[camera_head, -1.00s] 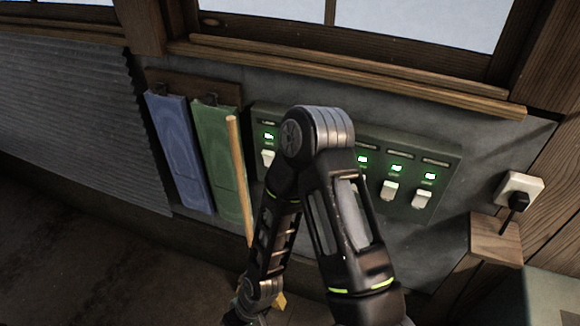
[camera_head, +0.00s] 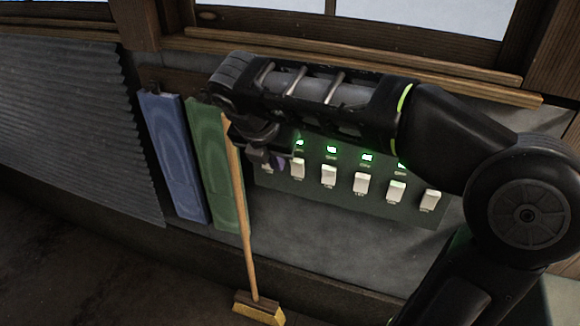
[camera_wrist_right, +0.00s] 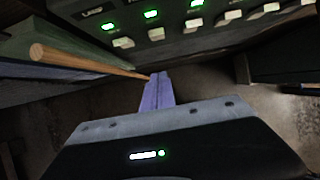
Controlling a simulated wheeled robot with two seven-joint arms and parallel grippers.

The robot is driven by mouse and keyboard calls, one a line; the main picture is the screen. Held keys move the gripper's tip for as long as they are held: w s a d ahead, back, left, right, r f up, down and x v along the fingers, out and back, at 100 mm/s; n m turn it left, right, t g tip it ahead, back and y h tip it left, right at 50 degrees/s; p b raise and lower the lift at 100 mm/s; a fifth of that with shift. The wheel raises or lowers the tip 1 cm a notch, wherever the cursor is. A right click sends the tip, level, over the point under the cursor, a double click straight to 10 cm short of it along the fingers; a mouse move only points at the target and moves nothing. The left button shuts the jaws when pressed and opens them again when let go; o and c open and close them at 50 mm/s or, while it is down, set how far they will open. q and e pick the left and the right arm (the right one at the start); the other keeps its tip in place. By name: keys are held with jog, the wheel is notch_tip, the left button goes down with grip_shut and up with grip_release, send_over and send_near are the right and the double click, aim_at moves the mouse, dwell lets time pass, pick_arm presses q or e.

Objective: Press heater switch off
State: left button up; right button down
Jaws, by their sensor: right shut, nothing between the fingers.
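The dark switch panel (camera_head: 330,190) on the wall carries a row of several white switches, with lit green indicators above the ones that show. The labels are too small to read, so I cannot tell which switch is the heater's. My right gripper (camera_head: 279,163) is shut and empty at the panel's left end, beside the leftmost visible switch (camera_head: 298,168); I cannot tell if it touches. My forearm hides the panel's upper part. In the right wrist view, the shut purple fingers (camera_wrist_right: 156,92) are below the panel's switches (camera_wrist_right: 157,34). My left gripper is out of view.
A broom (camera_head: 243,220) leans upright just left of the gripper, its handle close to it. A blue mould (camera_head: 173,155) and a green mould (camera_head: 218,175) hang left of the panel. A wooden window ledge (camera_head: 470,75) runs above.

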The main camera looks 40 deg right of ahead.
aim_at(290, 166)
jog(key=shift+f, duration=0.2)
jog(key=w+d+f, duration=0.1)
jog(key=d+f, duration=0.1)
jog(key=w+d+f, duration=0.2)
jog(key=f, duration=0.1)
jog(key=w+d+f, duration=0.1)
jog(key=d+f, duration=0.2)
jog(key=shift+w, duration=0.4)
jog(key=shift+a, duration=0.1)
